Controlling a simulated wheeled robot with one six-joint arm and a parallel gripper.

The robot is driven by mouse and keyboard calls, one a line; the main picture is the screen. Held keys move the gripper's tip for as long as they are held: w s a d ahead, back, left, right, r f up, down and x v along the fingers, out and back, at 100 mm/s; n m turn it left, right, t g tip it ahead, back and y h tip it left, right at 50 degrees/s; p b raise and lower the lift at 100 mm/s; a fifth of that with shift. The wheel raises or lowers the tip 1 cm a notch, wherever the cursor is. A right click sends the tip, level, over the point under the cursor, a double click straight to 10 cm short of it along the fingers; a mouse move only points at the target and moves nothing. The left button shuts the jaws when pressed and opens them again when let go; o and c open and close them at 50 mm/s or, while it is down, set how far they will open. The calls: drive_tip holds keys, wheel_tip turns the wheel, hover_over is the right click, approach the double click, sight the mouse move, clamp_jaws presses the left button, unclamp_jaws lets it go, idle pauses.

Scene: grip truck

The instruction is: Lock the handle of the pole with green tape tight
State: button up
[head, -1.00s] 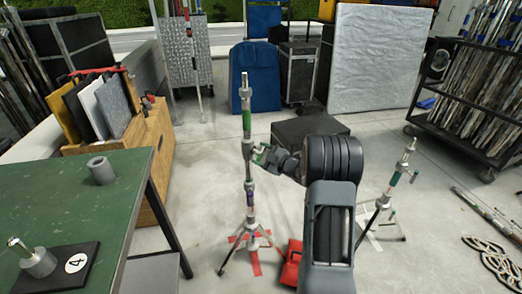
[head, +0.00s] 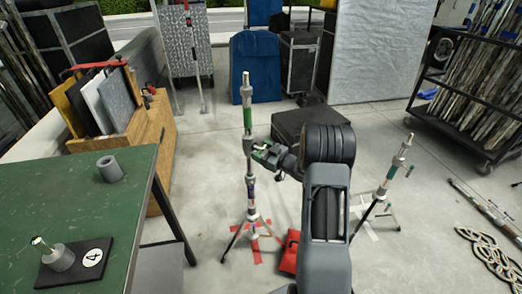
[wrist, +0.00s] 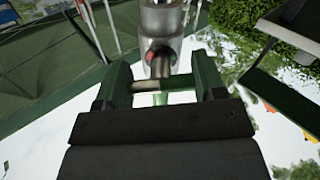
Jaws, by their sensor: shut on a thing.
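The pole with green tape (head: 248,118) stands upright on a tripod base in the middle of the head view. A grey metal collar with a side handle sits below its tape. My gripper (head: 258,150) is at the collar's height, on the right side of the pole. In the wrist view, the collar (wrist: 162,45) is just beyond my fingers. My gripper (wrist: 164,85) is shut on the handle (wrist: 150,84), a short bar lying crosswise between the fingers. The handle's ends are partly hidden by the fingers.
Another stand (head: 388,175) with a green band is at the right. A red bag (head: 289,252) lies near the pole's base. A green table (head: 60,205) is at the left, with a black case (head: 300,122) behind my arm. A pole rack (head: 465,110) stands far right.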

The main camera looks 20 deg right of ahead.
drive_tip(key=shift+r, duration=0.1)
idle(0.3)
drive_tip(key=o, duration=0.9)
drive_tip(key=v, duration=1.3)
drive_tip(key=shift+s+d+p, duration=0.2)
drive_tip(key=shift+s+p, duration=0.15)
drive_tip(key=shift+p, duration=0.05)
